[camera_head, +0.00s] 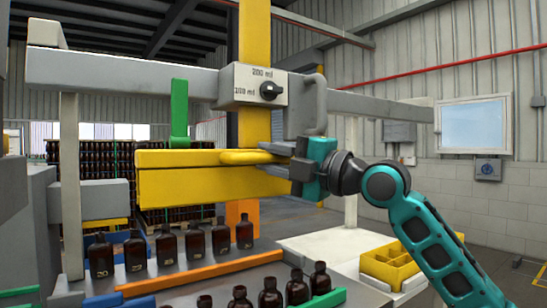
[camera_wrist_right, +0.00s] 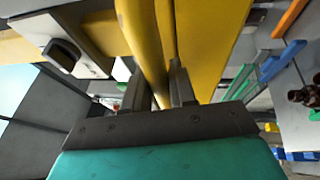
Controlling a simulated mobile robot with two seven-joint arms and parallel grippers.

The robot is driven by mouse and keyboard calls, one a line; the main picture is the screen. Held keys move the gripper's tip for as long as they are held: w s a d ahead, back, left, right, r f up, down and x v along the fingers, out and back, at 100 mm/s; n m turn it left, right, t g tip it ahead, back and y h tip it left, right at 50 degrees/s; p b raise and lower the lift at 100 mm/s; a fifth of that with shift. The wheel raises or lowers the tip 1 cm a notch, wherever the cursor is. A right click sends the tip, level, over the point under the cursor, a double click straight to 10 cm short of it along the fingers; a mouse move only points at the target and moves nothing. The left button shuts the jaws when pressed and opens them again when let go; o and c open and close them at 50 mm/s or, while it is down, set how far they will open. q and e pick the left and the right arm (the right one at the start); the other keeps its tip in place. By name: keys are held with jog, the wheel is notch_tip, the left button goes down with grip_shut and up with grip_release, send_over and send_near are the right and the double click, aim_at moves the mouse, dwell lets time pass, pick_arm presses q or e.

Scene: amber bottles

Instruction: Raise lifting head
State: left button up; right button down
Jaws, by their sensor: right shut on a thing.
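The lifting head is a yellow horizontal beam (camera_head: 190,187) hanging on a yellow vertical column (camera_head: 254,60), above the bottle rows. A yellow handle bar (camera_head: 245,157) runs along its right part. My right gripper (camera_head: 272,153) comes in from the right and is shut on this handle. In the right wrist view the two grey fingers (camera_wrist_right: 162,88) stand on either side of the yellow handle (camera_wrist_right: 148,45). My left gripper is in neither view.
A grey box with a dial (camera_head: 255,85) is on the crossbar above. A yellow crate (camera_head: 385,270) stands at right.

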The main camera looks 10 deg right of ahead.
jog(key=shift+d+r, duration=0.15)
jog(key=shift+r, duration=0.35)
jog(key=c, duration=1.3)
grip_release()
jog(key=shift+o, duration=1.4)
jog(key=shift+f, duration=0.2)
jog(key=shift+s+d+f, duration=0.15)
jog(key=shift+s+f, duration=0.05)
jog(key=shift+s, duration=0.05)
jog(key=b+v, duration=0.3)
jog(key=v, duration=0.9)
jog(key=shift+s, duration=0.15)
